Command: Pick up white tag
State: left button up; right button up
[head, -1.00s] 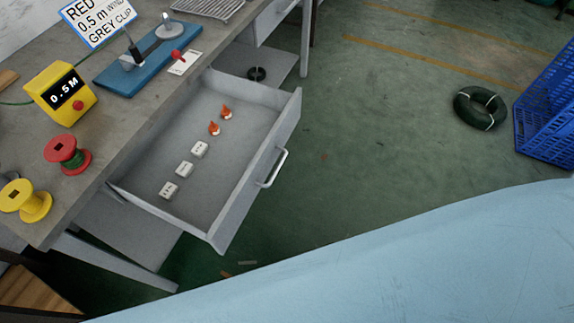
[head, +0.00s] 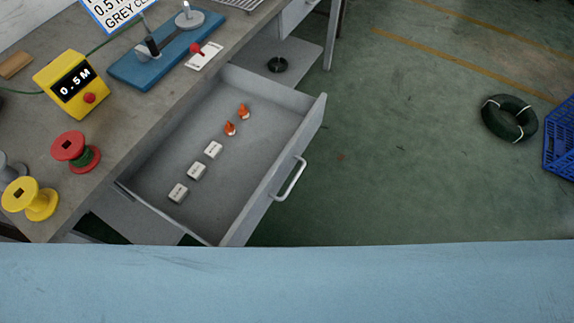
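Three small white tags with dark marks lie in a row in the open grey drawer: a near tag (head: 178,193), a middle tag (head: 197,170) and a far tag (head: 214,150). They lie apart from each other on the drawer floor. Two small orange pieces with pale bases, one (head: 230,128) and another (head: 244,111), continue the row toward the back. Neither of my grippers is in view.
The drawer (head: 264,185) sticks out from the grey workbench (head: 130,135). A light-blue surface (head: 290,285) fills the bottom. Floor to the right is mostly clear.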

aim_at(196, 170)
jog(key=z, duration=0.55)
jog(key=k, duration=1.3)
jog(key=u, duration=0.55)
jog(key=i, duration=1.05)
jog(key=u, duration=0.5)
